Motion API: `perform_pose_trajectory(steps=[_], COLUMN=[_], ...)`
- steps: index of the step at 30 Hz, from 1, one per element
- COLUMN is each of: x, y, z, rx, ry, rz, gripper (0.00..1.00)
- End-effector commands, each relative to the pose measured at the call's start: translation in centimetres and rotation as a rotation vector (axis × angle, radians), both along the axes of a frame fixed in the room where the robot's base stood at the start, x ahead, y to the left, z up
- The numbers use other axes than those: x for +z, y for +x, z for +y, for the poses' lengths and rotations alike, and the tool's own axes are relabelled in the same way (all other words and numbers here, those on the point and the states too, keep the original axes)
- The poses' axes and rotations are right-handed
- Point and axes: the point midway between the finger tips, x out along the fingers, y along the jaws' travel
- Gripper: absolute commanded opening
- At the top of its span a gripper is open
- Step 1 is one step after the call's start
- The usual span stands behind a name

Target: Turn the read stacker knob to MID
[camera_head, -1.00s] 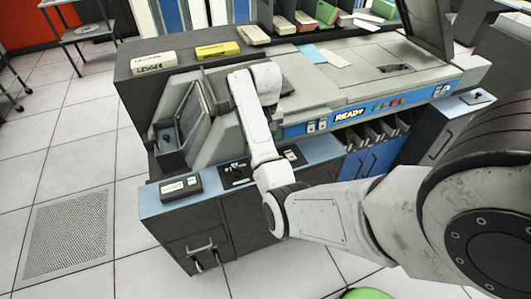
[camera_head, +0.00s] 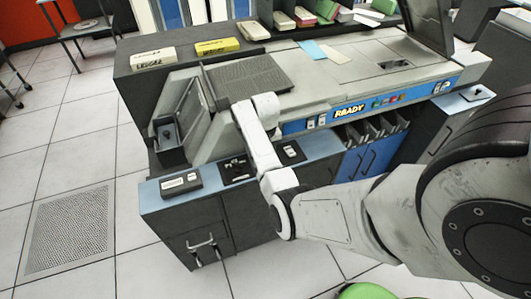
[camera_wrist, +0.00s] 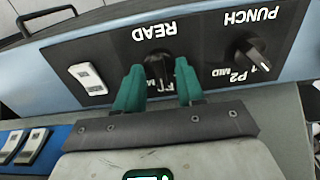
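In the wrist view, which is upside down to the lettering, the read stacker knob (camera_wrist: 158,62) is a dark knob on a black panel under the white word READ. My gripper (camera_wrist: 158,68) has two green fingers, set apart, one on each side of this knob. I cannot tell if they touch it. The pointer direction is unclear, and the right finger covers part of the position labels. In the head view, the black control panel (camera_head: 236,170) shows on the blue-grey ledge beside my arm. My gripper's fingers are hidden there.
The PUNCH knob (camera_wrist: 252,54), with a grey pointer and a MID label, sits to the right in the wrist view. A white rocker switch (camera_wrist: 88,78) is to the left. In the head view, a small dark box (camera_head: 181,186) stands on the ledge. The READY panel (camera_head: 370,107) is to the right.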

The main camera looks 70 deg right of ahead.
Motion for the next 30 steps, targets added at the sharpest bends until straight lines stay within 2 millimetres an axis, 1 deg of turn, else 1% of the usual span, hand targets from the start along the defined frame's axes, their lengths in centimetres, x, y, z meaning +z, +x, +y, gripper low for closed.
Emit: perform_pose_trajectory(steps=[4,16,26,30], x=[0.02,0.05,0.09,0.16], y=[0.01,0.03,0.04,0.08], z=[0.01,0.0,0.0,0.0], rx=[0.0,0.0,-0.005,-0.034], ry=[0.0,-0.001,-0.001,-0.001], rz=[0.0,-0.001,-0.001,-0.001], gripper=[0.38,0.0,0.0,0.0])
